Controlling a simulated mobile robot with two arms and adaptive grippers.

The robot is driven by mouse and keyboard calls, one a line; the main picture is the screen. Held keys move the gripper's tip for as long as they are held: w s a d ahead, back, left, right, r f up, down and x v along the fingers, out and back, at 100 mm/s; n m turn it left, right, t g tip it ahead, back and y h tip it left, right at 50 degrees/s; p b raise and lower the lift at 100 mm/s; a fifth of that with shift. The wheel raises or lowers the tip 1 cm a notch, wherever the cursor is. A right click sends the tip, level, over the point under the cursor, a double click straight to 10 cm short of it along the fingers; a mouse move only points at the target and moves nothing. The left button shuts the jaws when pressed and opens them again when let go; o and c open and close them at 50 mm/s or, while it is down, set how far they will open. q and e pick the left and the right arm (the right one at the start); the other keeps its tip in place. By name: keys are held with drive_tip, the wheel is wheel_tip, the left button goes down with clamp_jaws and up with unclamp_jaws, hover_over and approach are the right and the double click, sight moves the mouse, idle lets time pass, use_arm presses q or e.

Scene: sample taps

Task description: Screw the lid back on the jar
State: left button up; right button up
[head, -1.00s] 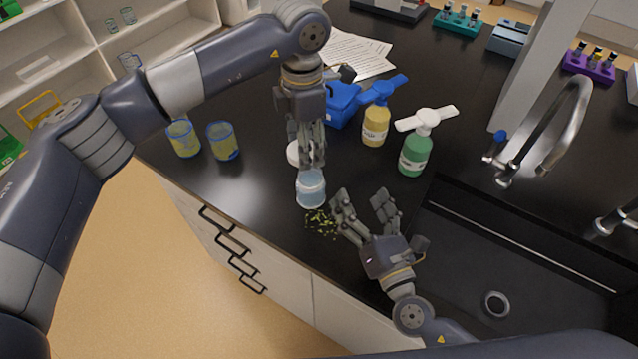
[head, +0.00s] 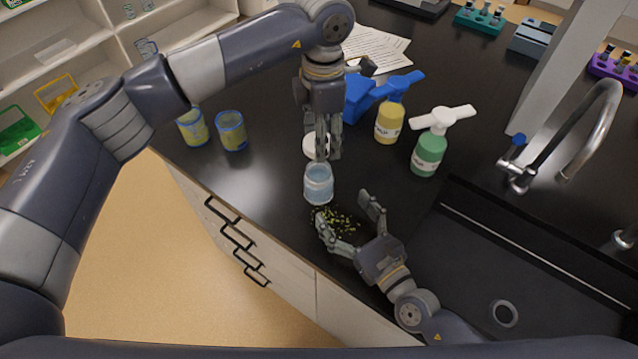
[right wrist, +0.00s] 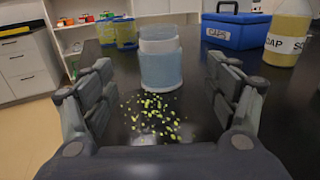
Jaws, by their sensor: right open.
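The clear, bluish jar (head: 318,190) stands upright on the black counter near its front edge; it also shows ahead in the right wrist view (right wrist: 160,70). The white round lid (head: 311,147) is just behind the jar in the head view, partly hidden by my left gripper (head: 326,152). The left fingers point down at the lid; whether they grip it is not clear. My right gripper (head: 346,212) is open and empty, on the near side of the jar, its fingers spread toward it. It does not touch the jar.
Yellow-green bits (head: 340,220) lie scattered between the jar and my right gripper. Two tumblers (head: 231,130) stand left. A blue box (head: 358,98), a yellow soap bottle (head: 389,122) and a green bottle (head: 429,152) stand behind. The sink (head: 480,270) is at right.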

drive_tip(key=x, duration=1)
drive_tip(key=shift+w+a, duration=0.15)
drive_tip(key=shift+a, duration=0.05)
drive_tip(key=c, duration=1.6)
use_arm(q)
hover_over(322, 168)
drive_tip(key=shift+f, duration=2.5)
drive_tip(key=shift+f, duration=0.9)
drive_tip(key=shift+f, duration=0.6)
